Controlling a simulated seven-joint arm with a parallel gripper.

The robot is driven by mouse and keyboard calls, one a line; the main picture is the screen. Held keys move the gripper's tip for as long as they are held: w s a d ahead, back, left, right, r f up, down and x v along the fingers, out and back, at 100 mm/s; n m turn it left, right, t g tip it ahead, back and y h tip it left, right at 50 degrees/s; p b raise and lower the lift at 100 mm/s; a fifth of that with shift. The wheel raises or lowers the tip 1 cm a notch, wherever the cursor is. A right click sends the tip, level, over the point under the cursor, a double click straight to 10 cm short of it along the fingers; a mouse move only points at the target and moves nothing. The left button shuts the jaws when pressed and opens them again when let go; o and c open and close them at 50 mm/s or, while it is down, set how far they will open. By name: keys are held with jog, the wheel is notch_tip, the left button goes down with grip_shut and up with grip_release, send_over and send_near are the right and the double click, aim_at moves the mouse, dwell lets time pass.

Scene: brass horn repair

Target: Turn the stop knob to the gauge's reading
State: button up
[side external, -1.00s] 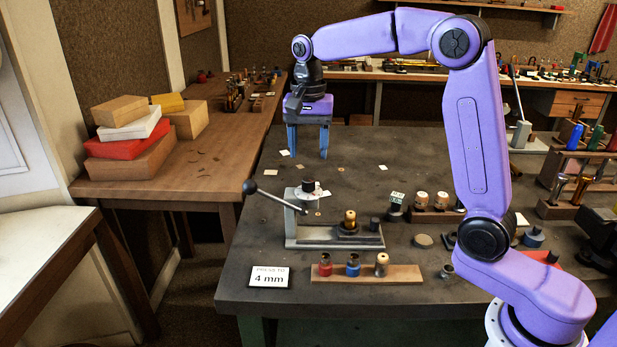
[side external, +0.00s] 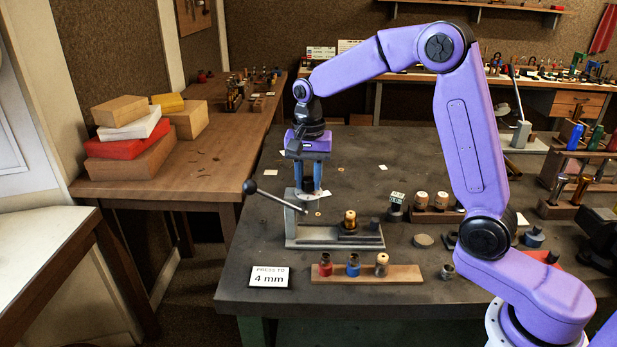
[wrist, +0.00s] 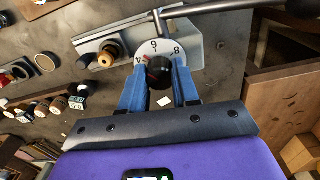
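The stop knob (wrist: 159,73) is black and sits on a white dial (wrist: 158,48) at the back of the grey bench press (side external: 335,238). The dial shows 4, 6 and 8, and a small red mark shows beside the knob, near the 4. My gripper (side external: 308,190) points down over the dial. Its two blue fingers stand apart, one on each side of the knob; whether they touch it I cannot tell. A white card (side external: 269,277) reads "4 mm".
The press lever (side external: 268,193) with its black ball reaches out to the left, close to my gripper. A brass piece (side external: 350,219) stands on the press. A wooden strip (side external: 367,274) with several plugs lies in front.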

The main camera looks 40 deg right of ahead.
grip_shut()
jog(key=shift+n, duration=0.3)
jog(key=n, duration=1.1)
jog(key=shift+n, duration=2.1)
